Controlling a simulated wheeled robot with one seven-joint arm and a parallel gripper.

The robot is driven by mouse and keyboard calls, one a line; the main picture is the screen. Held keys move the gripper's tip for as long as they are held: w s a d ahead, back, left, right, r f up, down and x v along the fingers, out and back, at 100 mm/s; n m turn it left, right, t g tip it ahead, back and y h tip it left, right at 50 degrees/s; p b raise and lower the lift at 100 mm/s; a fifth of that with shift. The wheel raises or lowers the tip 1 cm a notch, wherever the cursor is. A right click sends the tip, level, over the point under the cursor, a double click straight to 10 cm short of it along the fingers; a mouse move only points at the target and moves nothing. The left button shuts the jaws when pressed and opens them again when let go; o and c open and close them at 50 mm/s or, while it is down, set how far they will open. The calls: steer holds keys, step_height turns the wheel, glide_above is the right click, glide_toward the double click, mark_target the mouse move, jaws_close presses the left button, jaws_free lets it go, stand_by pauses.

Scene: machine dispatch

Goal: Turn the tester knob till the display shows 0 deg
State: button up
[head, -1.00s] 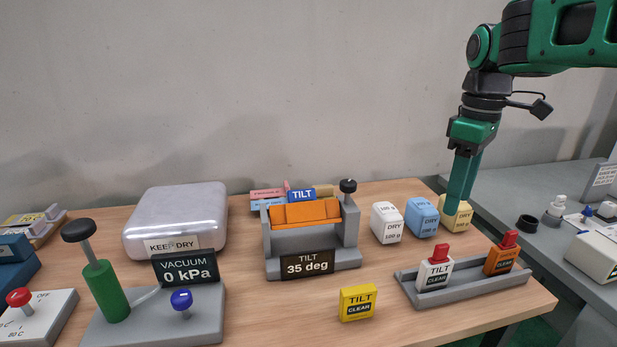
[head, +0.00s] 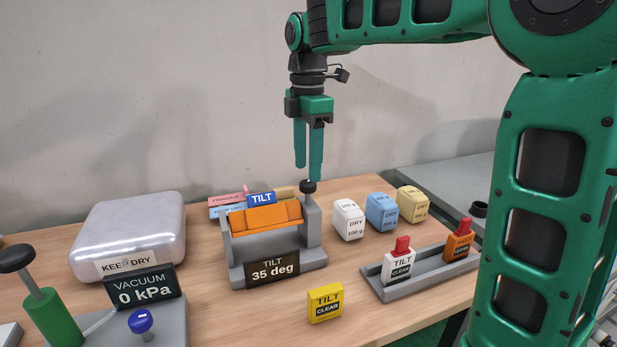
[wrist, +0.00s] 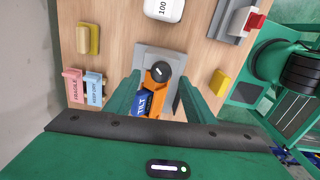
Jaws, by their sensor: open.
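The tilt tester (head: 278,270) is a grey stand on the table with an orange cradle (head: 264,217). Its display (head: 272,269) reads "TILT 35 deg". The black tester knob (head: 308,187) tops the post at the stand's right. My gripper (head: 308,172) points down with its tips at or just above the knob; contact cannot be told. In the wrist view the knob (wrist: 160,71) shows between the two open, separated green fingers, with the orange cradle (wrist: 153,83) and a blue TILT block (wrist: 141,104) close by.
White, blue and yellow DRY blocks (head: 381,212) stand right of the tester. A grey tray (head: 425,277) holds two CLEAR pieces. A yellow TILT CLEAR block (head: 325,303) stands in front. A vacuum unit (head: 145,288) and silver case (head: 130,230) are at left.

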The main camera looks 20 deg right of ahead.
mark_target(308, 188)
steer(key=shift+f, duration=1.9)
steer(key=shift+c, duration=0.3)
